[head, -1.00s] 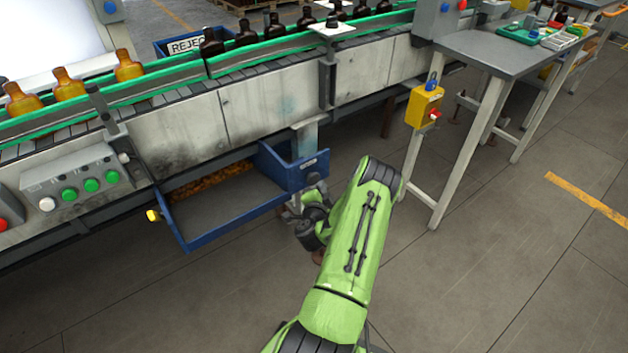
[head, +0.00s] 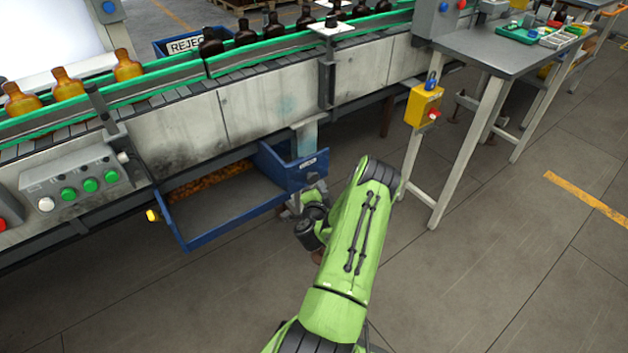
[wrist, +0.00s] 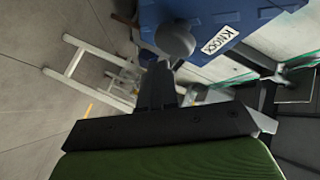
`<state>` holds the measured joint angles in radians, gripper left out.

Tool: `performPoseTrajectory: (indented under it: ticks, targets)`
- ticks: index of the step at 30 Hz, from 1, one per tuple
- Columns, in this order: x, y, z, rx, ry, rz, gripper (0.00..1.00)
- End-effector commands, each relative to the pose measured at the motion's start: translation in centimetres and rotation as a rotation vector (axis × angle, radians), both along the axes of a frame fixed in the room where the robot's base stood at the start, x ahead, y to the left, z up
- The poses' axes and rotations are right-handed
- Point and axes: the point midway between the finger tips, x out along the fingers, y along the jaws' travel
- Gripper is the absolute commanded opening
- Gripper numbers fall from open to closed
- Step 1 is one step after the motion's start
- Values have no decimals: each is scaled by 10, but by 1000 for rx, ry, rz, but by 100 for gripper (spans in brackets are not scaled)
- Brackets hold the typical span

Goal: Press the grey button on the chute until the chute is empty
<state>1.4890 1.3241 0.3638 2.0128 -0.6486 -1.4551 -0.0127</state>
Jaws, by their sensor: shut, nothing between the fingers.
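The blue chute (head: 180,232) sticks out from under the conveyor in the head view. Its near floor is bare, and brownish-amber pieces (head: 212,184) lie at its back. A round grey button (wrist: 174,40) shows in the wrist view on the chute's blue side, beside a white label that seems to read KNOCK. My gripper (wrist: 159,75) is shut and empty, with its fingertips close to the button's lower edge. I cannot tell whether they touch. In the head view my gripper is by the chute's right end, partly hidden by my arm, and the button is not clear there.
Amber bottles (head: 68,84) and dark bottles (head: 246,34) stand on the conveyor above. A control box with green buttons (head: 90,185) is at left. A yellow box with a red button (head: 424,106) hangs by a grey table (head: 500,50) at right. Floor at right is clear.

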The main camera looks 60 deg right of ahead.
Motion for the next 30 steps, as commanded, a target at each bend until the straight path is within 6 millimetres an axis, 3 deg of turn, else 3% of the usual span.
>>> performPoseTrajectory:
  ticks: [30]
  targets:
    - [8, -4, 1, 0, 0, 0, 0]
